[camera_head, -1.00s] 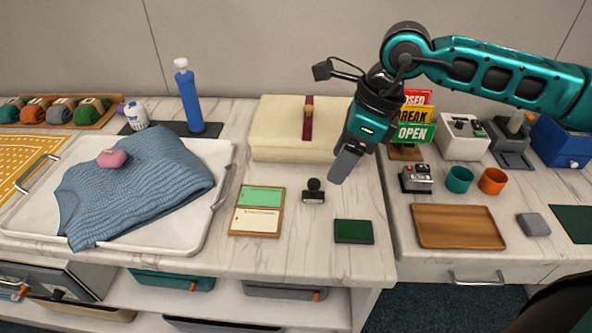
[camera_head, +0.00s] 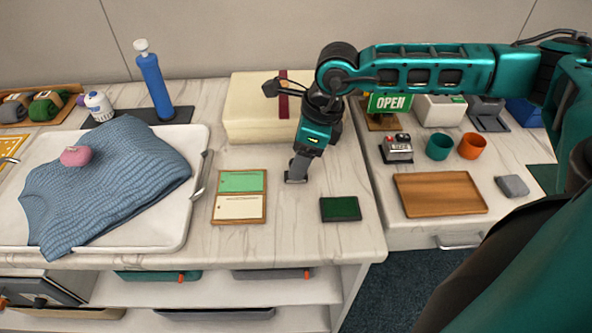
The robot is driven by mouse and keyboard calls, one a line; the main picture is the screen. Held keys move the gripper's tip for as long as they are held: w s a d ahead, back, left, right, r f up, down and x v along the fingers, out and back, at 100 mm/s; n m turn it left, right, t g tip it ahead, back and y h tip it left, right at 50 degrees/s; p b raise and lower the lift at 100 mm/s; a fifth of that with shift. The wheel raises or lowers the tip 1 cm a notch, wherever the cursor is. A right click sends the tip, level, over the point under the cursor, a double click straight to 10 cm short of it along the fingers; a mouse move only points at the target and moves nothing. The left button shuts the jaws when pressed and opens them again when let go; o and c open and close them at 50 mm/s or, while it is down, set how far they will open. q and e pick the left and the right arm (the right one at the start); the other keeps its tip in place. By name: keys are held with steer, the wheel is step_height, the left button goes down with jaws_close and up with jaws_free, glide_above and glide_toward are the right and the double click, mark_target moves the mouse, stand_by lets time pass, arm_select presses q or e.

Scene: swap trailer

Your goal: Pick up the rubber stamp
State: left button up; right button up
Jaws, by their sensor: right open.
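The rubber stamp (camera_head: 296,180) stands on the marble-patterned counter between the two-tone card board and the dark green ink pad (camera_head: 340,208). Only its dark base shows; its knob handle is hidden by my right gripper (camera_head: 298,170). My right gripper points down with its jaws at the stamp's handle. The jaws are open; whether they touch the handle cannot be seen. My left gripper is not in view.
The green-and-cream card board (camera_head: 240,196) lies just left of the stamp. A cream box (camera_head: 255,110) with a dark red band stands behind. A white tray (camera_head: 195,205) with a blue knitted garment (camera_head: 105,180) is at left. A wooden tray (camera_head: 440,193) is at right.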

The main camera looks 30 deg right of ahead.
steer(key=shift+x, duration=1.2)
steer(key=shift+w+a+f, duration=0.1)
steer(key=shift+a+f, duration=0.05)
steer(key=shift+f, duration=0.15)
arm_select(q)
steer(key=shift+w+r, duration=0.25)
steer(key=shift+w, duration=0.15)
arm_select(e)
steer(key=shift+c, duration=0.2)
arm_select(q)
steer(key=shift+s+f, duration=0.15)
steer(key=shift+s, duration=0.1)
arm_select(e)
jaws_close()
steer(key=shift+r, duration=0.1)
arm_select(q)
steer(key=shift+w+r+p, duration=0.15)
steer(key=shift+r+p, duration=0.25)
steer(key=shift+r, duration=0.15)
arm_select(e)
step_height(320, 180, up, 20)
